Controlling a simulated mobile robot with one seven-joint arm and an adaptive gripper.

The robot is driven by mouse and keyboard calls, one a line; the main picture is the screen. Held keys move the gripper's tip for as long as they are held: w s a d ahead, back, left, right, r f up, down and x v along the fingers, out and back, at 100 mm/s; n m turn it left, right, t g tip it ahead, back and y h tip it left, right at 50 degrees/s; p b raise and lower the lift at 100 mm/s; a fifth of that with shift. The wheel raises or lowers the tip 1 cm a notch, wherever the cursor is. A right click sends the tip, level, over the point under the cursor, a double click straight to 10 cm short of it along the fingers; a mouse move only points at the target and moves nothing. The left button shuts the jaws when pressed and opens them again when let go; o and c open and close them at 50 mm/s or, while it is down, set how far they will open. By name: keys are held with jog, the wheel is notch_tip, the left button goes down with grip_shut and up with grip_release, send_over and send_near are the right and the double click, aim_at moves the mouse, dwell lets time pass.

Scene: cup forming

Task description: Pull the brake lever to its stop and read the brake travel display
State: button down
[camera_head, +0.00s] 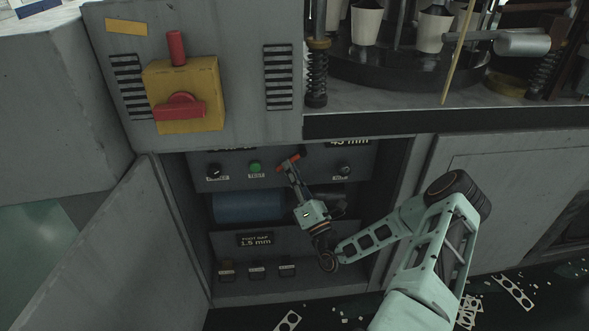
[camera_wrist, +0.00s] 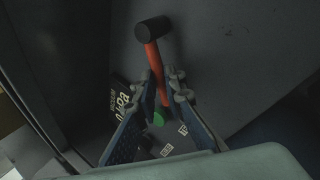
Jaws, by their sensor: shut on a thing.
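The brake lever (camera_head: 287,162) is a red handle with a black knob, at the panel inside the open cabinet. In the wrist view the red handle (camera_wrist: 154,62) rises between my finger pads, its black knob (camera_wrist: 154,30) sticking out above them. My gripper (camera_head: 291,170) is shut on the handle below the knob; it also shows in the wrist view (camera_wrist: 164,88). A display (camera_head: 347,143) at the panel's top right reads about "43 mm", its upper part cut off by the cabinet edge. Whether it is the brake travel display I cannot tell.
A green button (camera_head: 255,168) and black knobs sit on the panel. A lower display (camera_head: 255,240) reads "1.5 mm", above several small switches. A blue cylinder (camera_head: 245,207) lies behind. The open door (camera_head: 125,235) bounds the left. A yellow-and-red switch (camera_head: 183,100) is above.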

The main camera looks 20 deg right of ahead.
jog(key=shift+a+r+m+h, duration=0.15)
jog(key=shift+a+m+h, duration=0.2)
jog(key=shift+m, duration=0.55)
jog(key=shift+r+h, duration=0.2)
jog(key=shift+h, duration=0.05)
jog(key=c, duration=2)
grip_release()
jog(key=shift+f, duration=0.1)
jog(key=v, duration=1.2)
jog(key=shift+w+f, duration=0.1)
jog(key=shift+w, duration=0.05)
